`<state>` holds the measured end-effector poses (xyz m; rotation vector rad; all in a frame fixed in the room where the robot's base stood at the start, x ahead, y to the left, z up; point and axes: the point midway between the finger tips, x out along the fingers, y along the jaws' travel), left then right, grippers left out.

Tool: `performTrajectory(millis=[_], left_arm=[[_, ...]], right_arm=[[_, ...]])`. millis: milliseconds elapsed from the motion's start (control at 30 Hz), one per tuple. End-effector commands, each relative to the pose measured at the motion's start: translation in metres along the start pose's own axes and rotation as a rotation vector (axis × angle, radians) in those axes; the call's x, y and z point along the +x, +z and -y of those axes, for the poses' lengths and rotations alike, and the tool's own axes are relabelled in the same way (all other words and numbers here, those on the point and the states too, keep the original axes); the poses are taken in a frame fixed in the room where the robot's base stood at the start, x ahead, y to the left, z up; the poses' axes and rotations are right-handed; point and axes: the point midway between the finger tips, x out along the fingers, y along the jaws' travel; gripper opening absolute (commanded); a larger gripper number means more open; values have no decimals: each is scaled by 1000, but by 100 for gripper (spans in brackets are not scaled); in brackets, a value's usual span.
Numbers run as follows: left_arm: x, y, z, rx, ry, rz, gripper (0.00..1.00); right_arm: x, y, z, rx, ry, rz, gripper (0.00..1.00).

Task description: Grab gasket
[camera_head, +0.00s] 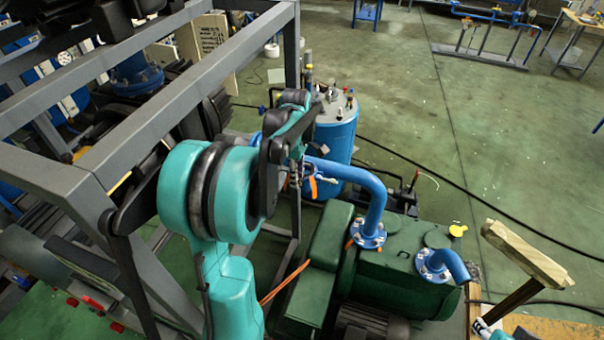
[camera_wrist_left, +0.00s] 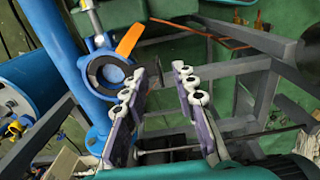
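In the left wrist view, a dark ring (camera_wrist_left: 107,73), which may be the gasket, sits at a blue pipe fitting left of my left gripper. An orange strip (camera_wrist_left: 130,39) stands up beside it. In the head view an orange strip (camera_head: 313,187) shows beside the blue tank, and the ring is not clear there. My left gripper (camera_wrist_left: 158,86) is open in the wrist view. Its two purple fingers with white pads are apart, with nothing between them. The ring is beyond and to the left of the fingers. In the head view its hand (camera_head: 290,135) is partly hidden by its own arm.
A grey metal frame (camera_head: 150,115) stands at left, close to my left arm. A blue tank (camera_head: 338,135) stands behind the hand. A green pump (camera_head: 405,280) with a blue pipe (camera_head: 345,172) is at right. Open green floor (camera_head: 400,80) lies beyond.

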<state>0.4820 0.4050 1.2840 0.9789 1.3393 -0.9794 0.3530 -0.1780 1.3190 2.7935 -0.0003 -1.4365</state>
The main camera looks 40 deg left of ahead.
Motion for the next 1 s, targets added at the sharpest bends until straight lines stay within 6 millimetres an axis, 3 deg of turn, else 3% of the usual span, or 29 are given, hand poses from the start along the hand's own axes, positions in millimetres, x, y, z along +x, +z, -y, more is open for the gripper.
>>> performTrajectory(millis=[300, 400, 433, 833, 1000], left_arm=[[8, 0, 0, 1, 0, 0, 28], [7, 0, 0, 1, 0, 0, 1], [7, 0, 0, 1, 0, 0, 0], [6, 0, 0, 1, 0, 0, 0], [-3, 0, 0, 1, 0, 0, 0]], right_arm=[[0, 0, 0, 0, 0, 0, 40], [0, 0, 0, 0, 0, 0, 40], [0, 0, 0, 0, 0, 0, 40], [0, 0, 0, 0, 0, 0, 40], [1, 0, 0, 0, 0, 0, 40]])
